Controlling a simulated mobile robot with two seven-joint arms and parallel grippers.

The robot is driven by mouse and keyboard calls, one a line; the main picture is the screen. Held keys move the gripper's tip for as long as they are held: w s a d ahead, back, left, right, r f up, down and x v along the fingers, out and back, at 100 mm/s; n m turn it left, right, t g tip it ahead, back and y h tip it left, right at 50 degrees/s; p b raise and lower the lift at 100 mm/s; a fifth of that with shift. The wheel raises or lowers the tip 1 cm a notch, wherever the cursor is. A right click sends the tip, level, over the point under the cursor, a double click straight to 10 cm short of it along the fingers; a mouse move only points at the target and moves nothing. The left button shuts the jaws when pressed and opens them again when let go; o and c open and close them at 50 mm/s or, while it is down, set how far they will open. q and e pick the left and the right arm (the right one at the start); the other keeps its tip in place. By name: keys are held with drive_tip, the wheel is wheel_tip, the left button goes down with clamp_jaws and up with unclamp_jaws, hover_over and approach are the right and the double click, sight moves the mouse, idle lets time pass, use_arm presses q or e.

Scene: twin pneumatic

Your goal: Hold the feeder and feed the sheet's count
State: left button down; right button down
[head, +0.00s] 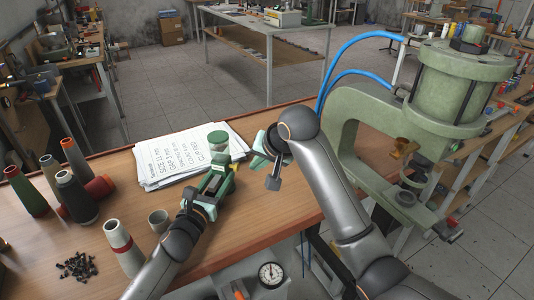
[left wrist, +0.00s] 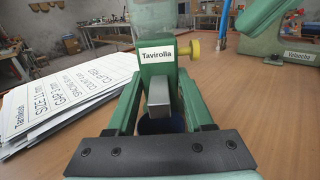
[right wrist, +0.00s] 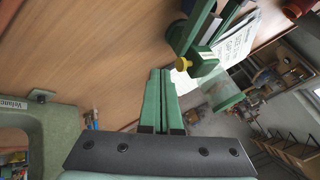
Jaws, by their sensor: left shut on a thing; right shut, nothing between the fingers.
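My left gripper (head: 206,199) is shut on the feeder. My right gripper (head: 254,160) is shut and empty, just right of the feeder. In the right wrist view its fingers (right wrist: 165,98) point towards the feeder's yellow knob (right wrist: 183,64), apart from it.
A green pneumatic press (head: 455,85) with blue hoses (head: 335,75) stands at the right. Thread cones (head: 75,192), a grey cup (head: 158,220) and small dark parts (head: 77,266) occupy the left. Bare bench lies front right of the feeder.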

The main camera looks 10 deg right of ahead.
use_arm(q)
drive_tip(key=shift+a, duration=0.1)
use_arm(e)
drive_tip(key=v, duration=0.7)
drive_tip(key=shift+r, duration=0.15)
use_arm(q)
drive_tip(key=shift+c, duration=1)
unclamp_jaws()
